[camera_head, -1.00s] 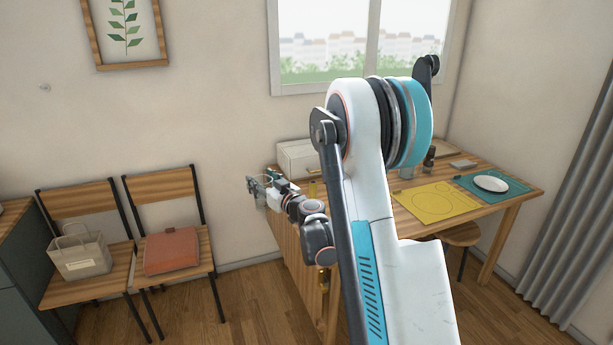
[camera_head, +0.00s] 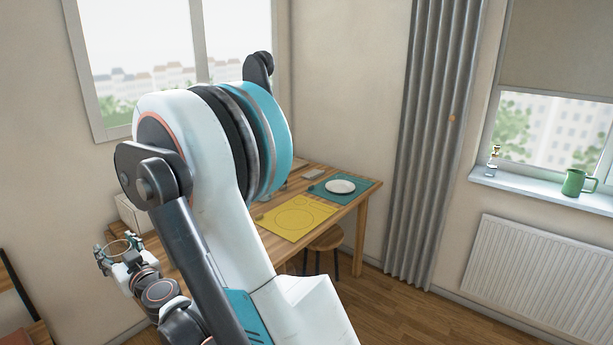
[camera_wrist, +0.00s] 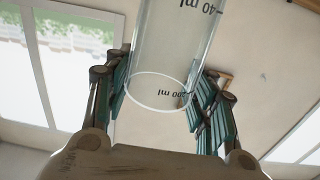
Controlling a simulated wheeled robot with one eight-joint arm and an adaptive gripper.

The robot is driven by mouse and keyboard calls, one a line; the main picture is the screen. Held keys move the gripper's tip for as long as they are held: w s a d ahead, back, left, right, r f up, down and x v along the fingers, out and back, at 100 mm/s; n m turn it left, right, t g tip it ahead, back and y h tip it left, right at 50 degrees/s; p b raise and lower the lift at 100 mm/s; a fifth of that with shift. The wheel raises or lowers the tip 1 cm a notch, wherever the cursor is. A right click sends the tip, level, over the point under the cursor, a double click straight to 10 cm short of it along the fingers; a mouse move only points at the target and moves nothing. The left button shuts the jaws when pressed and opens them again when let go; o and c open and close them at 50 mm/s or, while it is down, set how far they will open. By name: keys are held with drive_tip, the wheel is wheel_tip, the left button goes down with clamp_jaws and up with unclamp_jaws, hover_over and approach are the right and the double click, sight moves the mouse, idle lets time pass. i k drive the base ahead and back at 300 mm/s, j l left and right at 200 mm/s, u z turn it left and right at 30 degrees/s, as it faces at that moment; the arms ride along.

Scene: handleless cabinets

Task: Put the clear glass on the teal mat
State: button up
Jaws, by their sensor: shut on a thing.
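A clear glass (camera_wrist: 175,50) with dark printed ml markings is between the two teal-padded fingers of my gripper (camera_wrist: 160,95) in the wrist view. My gripper is shut on it. In the head view, my gripper (camera_head: 117,246) holds the glass at the lower left, off the table's left side and far from the mat. The teal mat (camera_head: 347,201) lies on the far right part of the wooden table. A white plate (camera_head: 340,186) sits on it, with teal mat showing around the plate.
A yellow mat (camera_head: 297,218) lies nearer on the table, and a small grey object (camera_head: 313,174) is behind it. A wooden stool (camera_head: 326,241) stands under the table edge. A green mug (camera_head: 577,183) stands on the windowsill (camera_head: 540,191).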

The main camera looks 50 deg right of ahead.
sight(341, 178)
drive_tip(key=i+l+z, duration=0.35)
drive_tip(key=i+l, duration=0.3)
drive_tip(key=l, duration=0.4)
drive_tip(key=i+l+z, duration=0.4)
drive_tip(key=i+l, duration=0.95)
drive_tip(key=l, duration=0.15)
